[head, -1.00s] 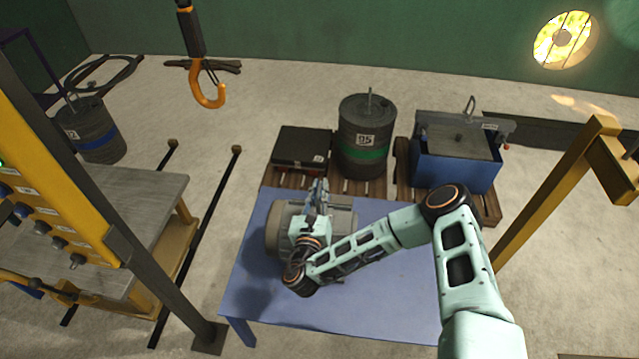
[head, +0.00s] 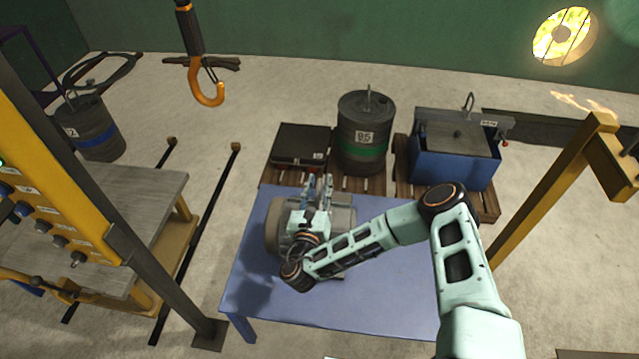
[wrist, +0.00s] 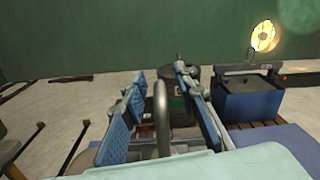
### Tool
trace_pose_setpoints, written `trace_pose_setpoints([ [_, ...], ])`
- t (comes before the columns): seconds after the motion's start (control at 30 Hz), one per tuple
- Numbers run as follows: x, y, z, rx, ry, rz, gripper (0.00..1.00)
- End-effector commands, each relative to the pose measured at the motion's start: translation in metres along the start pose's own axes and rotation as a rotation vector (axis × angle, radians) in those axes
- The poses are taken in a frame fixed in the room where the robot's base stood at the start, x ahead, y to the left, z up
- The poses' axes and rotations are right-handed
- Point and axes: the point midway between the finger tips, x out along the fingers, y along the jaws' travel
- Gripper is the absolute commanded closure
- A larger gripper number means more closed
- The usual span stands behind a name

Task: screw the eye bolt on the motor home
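The motor (head: 283,238), a beige-grey cylinder, lies on the blue table (head: 385,285) in the head view, partly hidden by my arm. My gripper (head: 318,188) is over the motor. In the wrist view my gripper (wrist: 161,105) is open, with blue pads left and right. The eye bolt (wrist: 161,118) shows there as a grey ring standing between the pads, seen nearly edge-on, with a gap on each side. Its shank and seat are hidden.
An orange hook (head: 207,92) hangs at the upper left. A drum (head: 364,125), a dark case (head: 300,146) and a blue tank (head: 455,165) stand on pallets behind the table. A yellow post (head: 550,195) stands right. The table's right part is clear.

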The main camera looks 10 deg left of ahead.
Motion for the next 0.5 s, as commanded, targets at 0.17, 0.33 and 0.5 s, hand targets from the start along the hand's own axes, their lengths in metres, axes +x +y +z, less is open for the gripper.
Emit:
trace_pose_setpoints([
  [0.17,-0.013,0.002,-0.002,0.000,0.004,0.005,0.73],
  [0.33,-0.046,0.001,-0.003,0.003,0.007,0.003,0.73],
  [0.5,-0.062,0.000,-0.004,0.002,0.009,0.003,0.73],
])
